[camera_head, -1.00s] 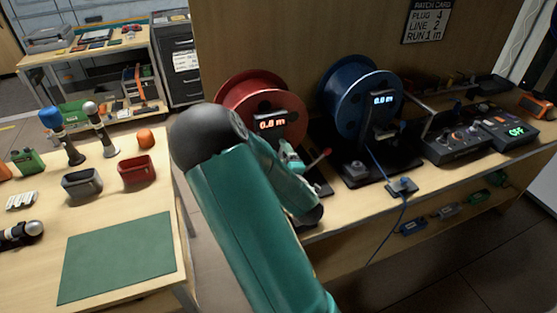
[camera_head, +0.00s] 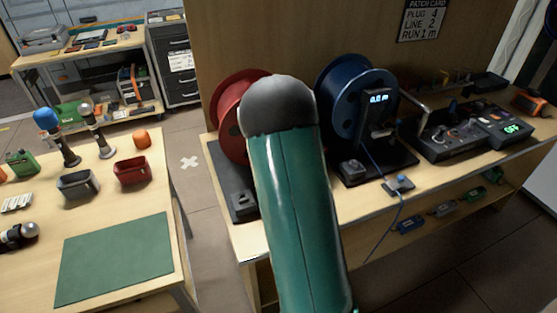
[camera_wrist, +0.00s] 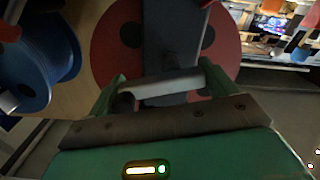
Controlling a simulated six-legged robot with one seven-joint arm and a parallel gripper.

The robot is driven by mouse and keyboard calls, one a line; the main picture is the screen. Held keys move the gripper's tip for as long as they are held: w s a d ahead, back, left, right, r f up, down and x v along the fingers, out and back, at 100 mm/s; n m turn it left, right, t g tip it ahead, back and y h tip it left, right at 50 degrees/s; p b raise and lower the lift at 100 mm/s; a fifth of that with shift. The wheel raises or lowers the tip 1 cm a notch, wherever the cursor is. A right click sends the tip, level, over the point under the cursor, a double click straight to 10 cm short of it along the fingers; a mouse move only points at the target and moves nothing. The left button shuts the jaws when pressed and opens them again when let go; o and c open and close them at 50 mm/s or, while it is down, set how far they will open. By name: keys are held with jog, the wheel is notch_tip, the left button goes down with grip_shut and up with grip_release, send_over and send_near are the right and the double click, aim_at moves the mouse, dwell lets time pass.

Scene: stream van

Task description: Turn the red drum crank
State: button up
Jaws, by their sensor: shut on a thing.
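The red drum (camera_head: 228,115) stands on the bench, partly hidden behind my arm in the head view. It also fills the upper middle of the wrist view (camera_wrist: 118,42), behind a dark stand (camera_wrist: 178,50). My gripper (camera_wrist: 163,82) shows in the wrist view with its green fingers at both ends of a pale bar, which appears to be the red drum crank (camera_wrist: 166,85). The gripper is shut on it in front of the drum. In the head view, my arm hides the gripper, the crank and the red drum's display.
The blue drum (camera_head: 350,100) stands to the right with a lit display (camera_head: 379,98) and a blue cable. Control boxes (camera_head: 450,135) sit farther right. A patch card (camera_head: 423,20) hangs on the panel. A side table (camera_head: 115,255) with bins is at left.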

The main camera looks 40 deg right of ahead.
jog(key=shift+f+m, duration=0.2)
jog(key=shift+m, duration=1.4)
jog(key=shift+a, duration=0.1)
jog(key=o, duration=0.8)
jog(key=shift+o, duration=0.2)
jog(key=shift+s, duration=0.15)
